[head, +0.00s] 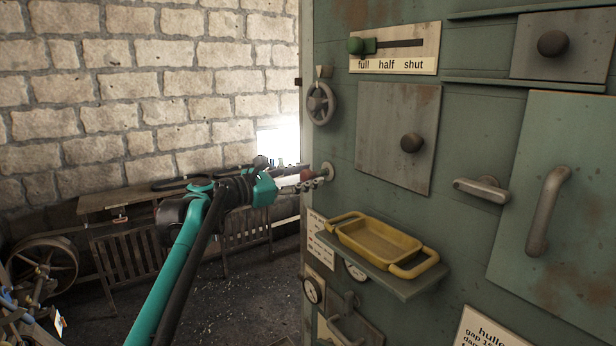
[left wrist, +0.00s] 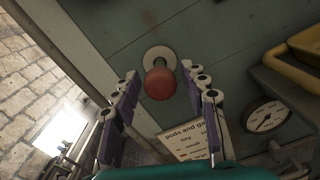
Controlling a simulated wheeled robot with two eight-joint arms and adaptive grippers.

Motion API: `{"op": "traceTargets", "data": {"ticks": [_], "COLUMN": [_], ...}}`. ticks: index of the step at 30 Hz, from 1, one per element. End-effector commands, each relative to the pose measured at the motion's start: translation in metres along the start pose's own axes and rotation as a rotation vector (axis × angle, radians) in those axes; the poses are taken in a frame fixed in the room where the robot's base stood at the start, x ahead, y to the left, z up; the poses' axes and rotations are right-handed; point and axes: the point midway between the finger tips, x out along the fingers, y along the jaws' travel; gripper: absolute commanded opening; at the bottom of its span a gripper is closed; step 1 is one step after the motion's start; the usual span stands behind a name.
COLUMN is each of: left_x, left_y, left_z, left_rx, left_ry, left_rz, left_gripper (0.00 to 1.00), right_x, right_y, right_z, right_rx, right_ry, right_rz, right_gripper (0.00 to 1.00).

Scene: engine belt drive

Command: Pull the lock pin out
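The lock pin appears to be the round red knob (left wrist: 160,84) on a pale round plate (left wrist: 159,58) on the green cabinet wall. In the head view the red knob (head: 305,176) shows beside the plate (head: 327,171), at the cabinet's left edge, partly covered by my gripper. My left gripper (head: 312,182) reaches it from the left. In the left wrist view its fingers (left wrist: 160,76) are apart, one on each side of the knob, with visible gaps. It holds nothing. My right gripper is in neither view.
A handwheel (head: 320,103) sits above the plate. A shelf (head: 400,284) with a yellow tray (head: 378,242) juts out at lower right. A gauge (left wrist: 266,116) and a label (left wrist: 190,141) are below the knob. A wooden bench (head: 100,203) stands by the brick wall.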

Motion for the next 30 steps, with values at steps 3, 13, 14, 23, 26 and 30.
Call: {"op": "traceTargets", "data": {"ticks": [3, 13, 14, 23, 26, 30], "left_x": [0.000, -0.015, -0.019, -0.085, -0.102, -0.116], "left_y": [0.000, 0.001, 0.001, 0.001, 0.001, 0.001], "left_z": [0.000, 0.000, 0.000, 0.000, 0.000, 0.000], "left_rx": [0.000, -0.001, -0.001, -0.001, 0.000, 0.000], "left_ry": [-0.001, 0.000, 0.000, 0.001, 0.000, 0.000], "left_rz": [0.000, 0.003, 0.003, 0.005, 0.004, 0.003], "left_gripper": [0.50, 0.50, 0.50, 0.50, 0.50, 0.50], "right_x": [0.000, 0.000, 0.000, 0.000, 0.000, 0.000], "right_y": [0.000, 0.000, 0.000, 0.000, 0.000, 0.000], "right_z": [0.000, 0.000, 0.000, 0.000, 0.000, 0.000], "right_rx": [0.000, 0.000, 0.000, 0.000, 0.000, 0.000], "right_ry": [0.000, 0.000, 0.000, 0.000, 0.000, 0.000], "right_rz": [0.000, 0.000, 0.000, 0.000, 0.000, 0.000], "right_gripper": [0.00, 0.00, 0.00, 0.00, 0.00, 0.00]}}
